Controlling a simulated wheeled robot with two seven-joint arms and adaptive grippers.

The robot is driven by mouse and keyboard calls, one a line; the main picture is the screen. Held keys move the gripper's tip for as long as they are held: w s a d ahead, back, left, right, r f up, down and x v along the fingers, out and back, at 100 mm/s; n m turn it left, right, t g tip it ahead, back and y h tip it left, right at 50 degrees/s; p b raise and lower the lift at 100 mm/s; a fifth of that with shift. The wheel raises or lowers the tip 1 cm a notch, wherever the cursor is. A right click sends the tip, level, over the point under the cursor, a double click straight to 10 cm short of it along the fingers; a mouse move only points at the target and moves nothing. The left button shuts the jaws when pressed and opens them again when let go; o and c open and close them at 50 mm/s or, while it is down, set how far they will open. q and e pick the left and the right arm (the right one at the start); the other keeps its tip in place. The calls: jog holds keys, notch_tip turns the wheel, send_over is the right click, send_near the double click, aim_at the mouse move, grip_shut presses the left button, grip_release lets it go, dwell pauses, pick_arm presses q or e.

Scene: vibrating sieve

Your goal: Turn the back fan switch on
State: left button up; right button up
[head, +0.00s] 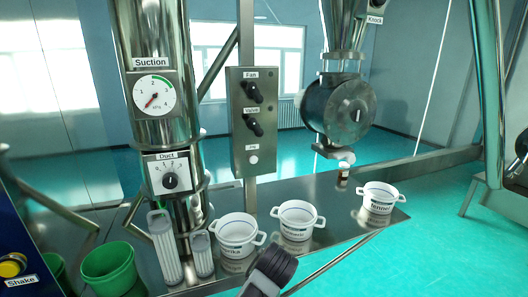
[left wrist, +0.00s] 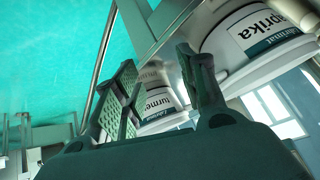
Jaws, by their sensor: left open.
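The fan switch (head: 252,92) is a black rotary knob under the "Fan" label, on the upper part of a grey control box (head: 239,155). The box is fixed to a vertical post. My left gripper (head: 272,266) shows at the bottom middle of the head view, low and well below the switch, among the white pots. In the left wrist view its two dark fingers (left wrist: 155,65) are apart with nothing between them. The fan switch does not show in the left wrist view. My right gripper is not in view.
A black valve knob (head: 254,126) and a pale button (head: 254,160) sit below the fan switch. White pots labelled paprika (head: 236,231), turmeric (head: 298,217) and fennel (head: 379,195) stand on the metal table. A suction column (head: 158,105) stands left of the box, a round metal housing (head: 340,108) right.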

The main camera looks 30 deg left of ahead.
pick_arm(q)
jog(key=w+a+r+n+t+y, duration=0.1)
jog(key=w+r+n+y, duration=0.3)
jog(key=r, duration=0.8)
jog(key=w+a+r+n+t+y, duration=0.1)
jog(key=w+r+n+t+y, duration=0.15)
jog(key=w+r, duration=0.75)
jog(key=s+r+n+g+y, duration=0.1)
jog(key=s+r+n+y, duration=0.1)
jog(key=r, duration=1.1)
jog(key=s+r+n+g+y, duration=0.1)
jog(key=s+r+n+y, duration=0.2)
jog(key=r+n, duration=0.4)
notch_tip(320, 180, up, 7)
jog(key=shift+s+r, duration=0.1)
jog(key=shift+s, duration=0.45)
jog(key=shift+w+a, duration=0.1)
